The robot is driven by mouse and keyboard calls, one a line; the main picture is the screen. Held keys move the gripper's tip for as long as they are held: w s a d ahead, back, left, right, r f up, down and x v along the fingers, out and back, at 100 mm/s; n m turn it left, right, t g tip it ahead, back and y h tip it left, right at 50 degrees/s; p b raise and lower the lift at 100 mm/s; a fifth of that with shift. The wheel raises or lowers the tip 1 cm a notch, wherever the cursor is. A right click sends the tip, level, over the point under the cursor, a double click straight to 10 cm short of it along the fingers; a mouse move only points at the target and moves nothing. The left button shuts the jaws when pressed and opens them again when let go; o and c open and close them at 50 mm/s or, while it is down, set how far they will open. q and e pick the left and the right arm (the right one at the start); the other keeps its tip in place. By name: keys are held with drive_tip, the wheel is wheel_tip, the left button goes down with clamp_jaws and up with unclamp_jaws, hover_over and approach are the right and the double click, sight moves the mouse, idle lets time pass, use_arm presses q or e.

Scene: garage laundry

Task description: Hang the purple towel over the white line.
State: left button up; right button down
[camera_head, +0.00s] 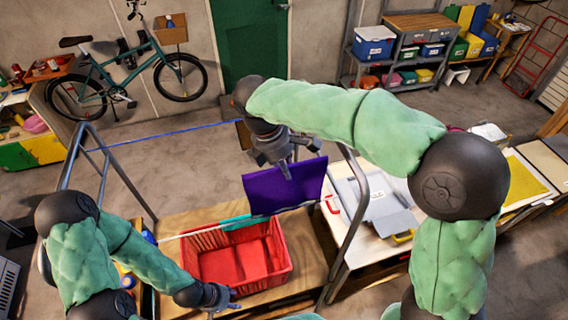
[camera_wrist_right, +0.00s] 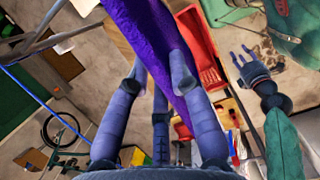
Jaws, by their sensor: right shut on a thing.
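The purple towel (camera_head: 300,184) hangs from my right gripper (camera_head: 286,170), which is shut on it above the red basket's far right side. In the right wrist view the towel (camera_wrist_right: 150,25) runs between the fingers of my right gripper (camera_wrist_right: 160,78). The white line (camera_head: 185,234) runs from the left of the rack toward the towel's lower edge. Whether the towel touches or crosses the line I cannot tell. My left gripper (camera_head: 228,298) is low, near the basket's front left; its fingers look spread and empty in the right wrist view (camera_wrist_right: 243,62).
The red basket (camera_head: 240,262) stands on a wooden table (camera_head: 185,215), with a teal cloth (camera_head: 245,222) at its far edge. Grey rack rails (camera_head: 350,215) rise at both sides. A blue line (camera_head: 190,130) runs farther back. A white board (camera_head: 375,205) lies at right.

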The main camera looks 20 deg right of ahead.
sight(273, 189)
drive_tip(key=shift+f+b, duration=5.45)
drive_tip(key=shift+f, duration=4.45)
drive_tip(key=c, duration=1)
unclamp_jaws()
drive_tip(key=shift+c, duration=0.2)
drive_tip(key=v, duration=1.2)
